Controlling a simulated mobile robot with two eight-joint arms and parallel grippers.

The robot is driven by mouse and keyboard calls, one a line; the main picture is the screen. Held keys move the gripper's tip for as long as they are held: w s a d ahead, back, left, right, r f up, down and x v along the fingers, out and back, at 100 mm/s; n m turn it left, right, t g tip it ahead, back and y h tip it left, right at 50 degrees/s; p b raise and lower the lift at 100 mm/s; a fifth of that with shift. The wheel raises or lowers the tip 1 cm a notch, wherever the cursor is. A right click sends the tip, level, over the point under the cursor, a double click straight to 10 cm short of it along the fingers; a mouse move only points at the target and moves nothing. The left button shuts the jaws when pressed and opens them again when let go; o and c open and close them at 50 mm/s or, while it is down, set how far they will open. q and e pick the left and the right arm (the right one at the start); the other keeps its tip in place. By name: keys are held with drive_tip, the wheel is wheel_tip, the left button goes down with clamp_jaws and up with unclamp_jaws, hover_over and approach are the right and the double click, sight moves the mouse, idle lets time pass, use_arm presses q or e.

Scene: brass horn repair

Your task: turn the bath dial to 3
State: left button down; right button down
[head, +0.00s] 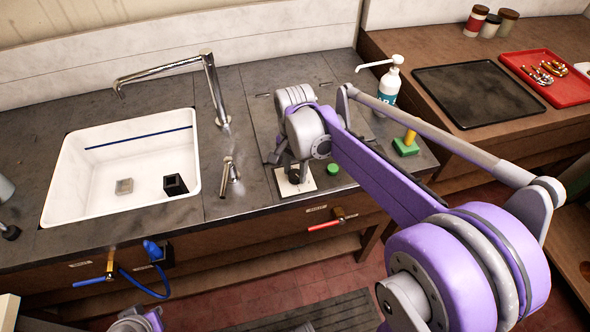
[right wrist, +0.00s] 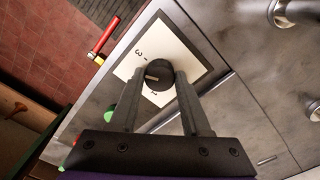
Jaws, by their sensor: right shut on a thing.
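The bath dial (right wrist: 159,75) is a round black knob on a white square card in the right wrist view. The card (head: 306,183) lies on the counter in the head view, where my right gripper largely hides the knob. A "3" and a "1" show on the card. The knob has a short pale mark on its left side; the number it indicates is not clear. My right gripper (right wrist: 158,88) reaches down over the knob, with its two dark fingers shut on opposite sides of it. My left gripper is not seen; only a bit of purple arm shows at the bottom edge.
A green button (head: 333,169) sits just right of the card. A small tap (head: 229,175) and a white sink (head: 75,190) are to the left. A red-handled valve (head: 325,225) is on the counter front. A pump bottle (head: 389,86) and green block (head: 406,147) stand right.

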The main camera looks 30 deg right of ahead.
sight(295, 174)
drive_tip(key=m, duration=0.5)
drive_tip(key=shift+m, duration=0.3)
idle(0.4)
drive_tip(key=shift+c, duration=1.9)
unclamp_jaws()
wheel_tip(295, 174, up, 11)
drive_tip(key=shift+p, duration=0.3)
